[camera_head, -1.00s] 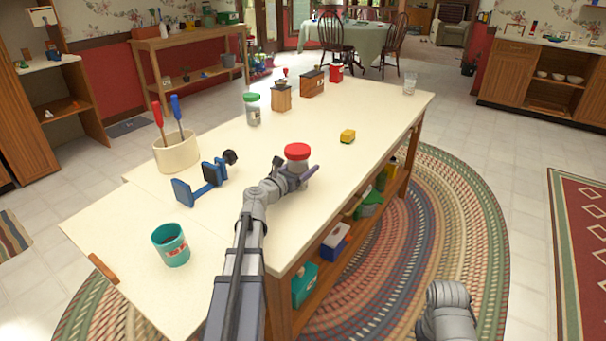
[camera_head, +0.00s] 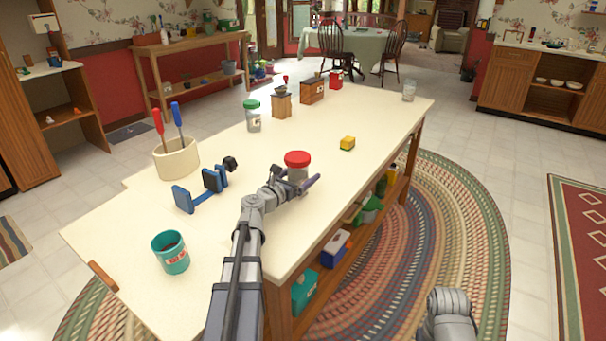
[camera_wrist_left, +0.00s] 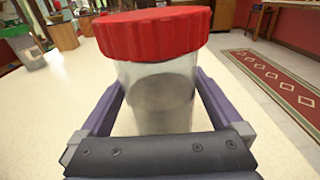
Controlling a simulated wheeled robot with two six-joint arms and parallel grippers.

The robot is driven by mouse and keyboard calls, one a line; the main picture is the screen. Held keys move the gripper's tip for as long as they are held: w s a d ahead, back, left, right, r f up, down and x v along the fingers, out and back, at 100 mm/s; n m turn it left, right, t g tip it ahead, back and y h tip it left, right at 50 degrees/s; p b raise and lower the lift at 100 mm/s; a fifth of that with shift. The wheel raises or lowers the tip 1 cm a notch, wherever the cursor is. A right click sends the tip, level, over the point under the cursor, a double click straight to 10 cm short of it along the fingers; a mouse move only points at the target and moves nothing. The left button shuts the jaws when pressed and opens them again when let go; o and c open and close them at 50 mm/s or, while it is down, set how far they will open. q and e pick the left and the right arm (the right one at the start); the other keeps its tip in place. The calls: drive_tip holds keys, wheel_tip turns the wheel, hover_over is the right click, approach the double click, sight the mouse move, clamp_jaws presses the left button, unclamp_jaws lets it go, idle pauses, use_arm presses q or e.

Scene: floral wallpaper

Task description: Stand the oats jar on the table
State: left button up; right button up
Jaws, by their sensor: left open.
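A clear jar with a red lid (camera_head: 297,159) stands upright on the wooden table's pale top (camera_head: 330,190), near its right edge. In the left wrist view the same jar (camera_wrist_left: 158,85) fills the middle, with a greyish-beige content behind its clear wall. I see no readable label on it. My left gripper (camera_head: 296,182) is open around the jar's body, one finger on each side, below the lid. In the left wrist view gaps show between the fingers and the jar. A second clear jar, with a green lid (camera_head: 252,104), stands further back. My right gripper is out of view.
A teal cup (camera_head: 170,254), a blue clamp-like tool (camera_head: 205,186) and a cream crock with two screwdrivers (camera_head: 176,160) stand left. A yellow block (camera_head: 347,143) lies behind the red-lidded jar. Wooden boxes (camera_head: 312,90) and a glass (camera_head: 409,92) stand at the far end.

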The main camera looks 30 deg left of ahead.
use_arm(q)
drive_tip(key=s, duration=1.1)
drive_tip(key=shift+a+r+p, duration=0.3)
drive_tip(key=shift+a, duration=0.1)
